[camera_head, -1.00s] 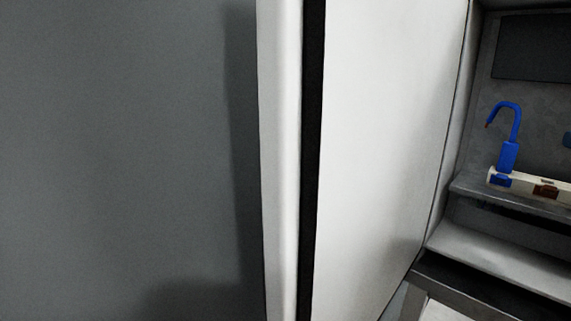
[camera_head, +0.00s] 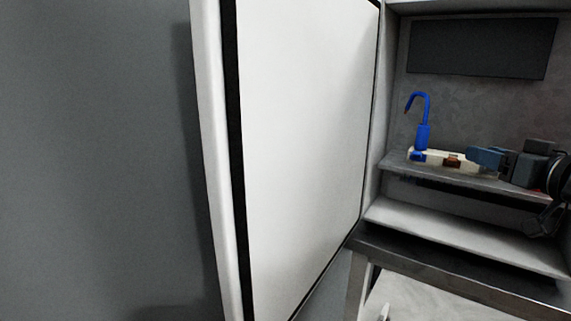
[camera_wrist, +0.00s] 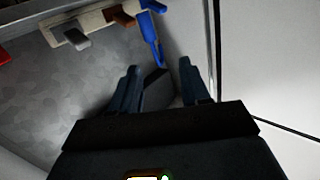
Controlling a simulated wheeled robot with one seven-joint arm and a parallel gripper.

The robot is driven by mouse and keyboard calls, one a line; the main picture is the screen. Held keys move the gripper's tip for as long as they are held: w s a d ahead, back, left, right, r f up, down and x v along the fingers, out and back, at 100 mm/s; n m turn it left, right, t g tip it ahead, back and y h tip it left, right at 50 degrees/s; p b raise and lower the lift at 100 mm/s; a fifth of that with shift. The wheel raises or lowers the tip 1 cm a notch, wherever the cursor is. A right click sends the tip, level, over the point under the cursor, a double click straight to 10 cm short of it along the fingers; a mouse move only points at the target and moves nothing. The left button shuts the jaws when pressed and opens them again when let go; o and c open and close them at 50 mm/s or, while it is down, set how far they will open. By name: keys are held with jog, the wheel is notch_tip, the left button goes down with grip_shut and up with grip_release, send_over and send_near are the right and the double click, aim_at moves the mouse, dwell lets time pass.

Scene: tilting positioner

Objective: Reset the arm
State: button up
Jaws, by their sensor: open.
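A blue hooked arm (camera_head: 421,118) stands upright at the left end of a cream base (camera_head: 432,155) with a brown block (camera_head: 452,161) on it. The base sits on a grey shelf. In the wrist view the cream base (camera_wrist: 92,22) is at the top, with the blue arm (camera_wrist: 153,33) at its right end and a grey block (camera_wrist: 76,38) on it. My gripper (camera_wrist: 158,80) is open and empty, its two dark fingers apart. The blue arm's tip shows just beyond the gap between them; contact is not visible.
A large white panel (camera_head: 300,130) stands left of the recess, with a grey surface (camera_head: 90,160) beyond. Dark blocky parts and cables (camera_head: 535,165) crowd the shelf's right end; I cannot tell whether they are mine. A dark rectangle (camera_head: 482,48) is on the back wall.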

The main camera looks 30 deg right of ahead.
jog(key=w+a+f+m, duration=0.2)
jog(key=w+a+f, duration=0.1)
jog(key=a+f, duration=0.75)
jog(key=s+a+f+g, duration=0.2)
jog(key=s+a+f, duration=0.3)
jog(key=a+f, duration=0.65)
jog(key=s+a+f+n+y, duration=0.1)
jog(key=s+a+n+y, duration=0.1)
jog(key=s+a, duration=0.6)
jog(key=s+a+f+n+y, duration=0.1)
jog(key=s+a+n+y, duration=0.2)
jog(key=s+a, duration=0.5)
jog(key=s+n, duration=0.1)
jog(key=s, duration=0.4)
jog(key=shift+n+t+y, duration=0.3)
jog(key=shift+n, duration=0.1)
jog(key=shift+c, duration=0.4)
